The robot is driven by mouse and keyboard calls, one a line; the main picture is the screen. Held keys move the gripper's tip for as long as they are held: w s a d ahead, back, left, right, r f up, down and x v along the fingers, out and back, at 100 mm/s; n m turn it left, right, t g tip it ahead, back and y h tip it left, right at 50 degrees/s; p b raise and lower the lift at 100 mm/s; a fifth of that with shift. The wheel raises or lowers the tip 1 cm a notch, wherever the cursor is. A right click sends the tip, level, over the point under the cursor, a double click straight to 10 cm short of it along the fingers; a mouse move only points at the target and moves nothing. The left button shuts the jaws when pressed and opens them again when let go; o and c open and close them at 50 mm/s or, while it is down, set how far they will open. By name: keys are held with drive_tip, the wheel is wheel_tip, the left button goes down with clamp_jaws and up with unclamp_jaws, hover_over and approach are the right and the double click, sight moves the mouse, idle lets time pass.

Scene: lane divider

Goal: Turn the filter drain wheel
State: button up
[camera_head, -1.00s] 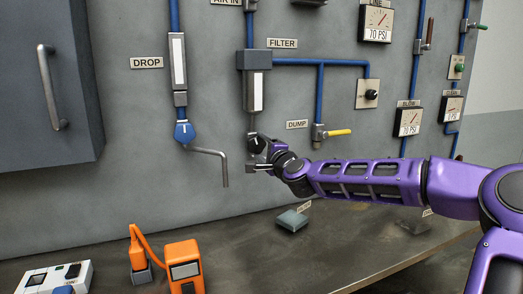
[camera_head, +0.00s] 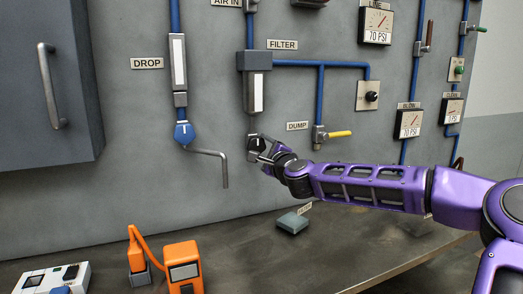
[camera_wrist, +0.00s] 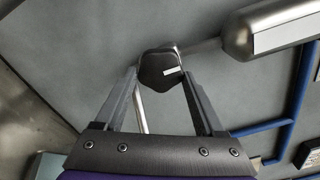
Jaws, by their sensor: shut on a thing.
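The filter (camera_head: 257,88) is a grey-capped bowl with a white sight strip, under the FILTER label on the wall panel. It also shows in the wrist view (camera_wrist: 268,28) as a metal cylinder at the upper right. The drain wheel (camera_wrist: 160,68) is a small dark lobed knob with a white mark, at the end of a thin stem from the filter's bottom. My gripper (camera_head: 257,149) is at the wheel below the filter, its fingers on either side of it and shut on it. In the head view the fingers mostly hide the wheel.
A DROP line with a blue valve (camera_head: 184,132) and bent grey pipe (camera_head: 212,154) is left of my gripper. A yellow-handled dump valve (camera_head: 338,133) is to the right. Below, the bench holds a grey block (camera_head: 292,222) and an orange meter (camera_head: 183,265).

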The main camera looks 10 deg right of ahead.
drive_tip(key=o, duration=1.3)
drive_tip(key=shift+o, duration=0.2)
drive_tip(key=shift+s, duration=0.1)
drive_tip(key=s+d+p, duration=0.1)
drive_tip(key=s+d, duration=0.2)
drive_tip(key=s, duration=1.4)
drive_tip(key=shift+d+p, duration=0.2)
drive_tip(key=shift+p, duration=0.1)
